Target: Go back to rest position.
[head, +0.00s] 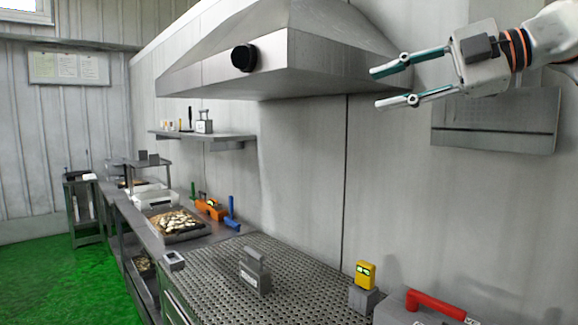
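My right gripper (392,87) is in the upper right of the head view, with its arm coming in from the right edge. Its two teal and grey fingers point left and are spread apart. Nothing is between them. It is raised high above the bench, in front of the wall and beside the right end of the hood. My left gripper is not in the head view.
A metal extractor hood (270,60) juts from the wall. Below it is a perforated bench top (215,275) with a grey block (254,270), a yellow device (365,274) and a red handle (435,305). A tray (178,238) and a shelf (225,139) lie further back. Green floor (50,285) is clear at left.

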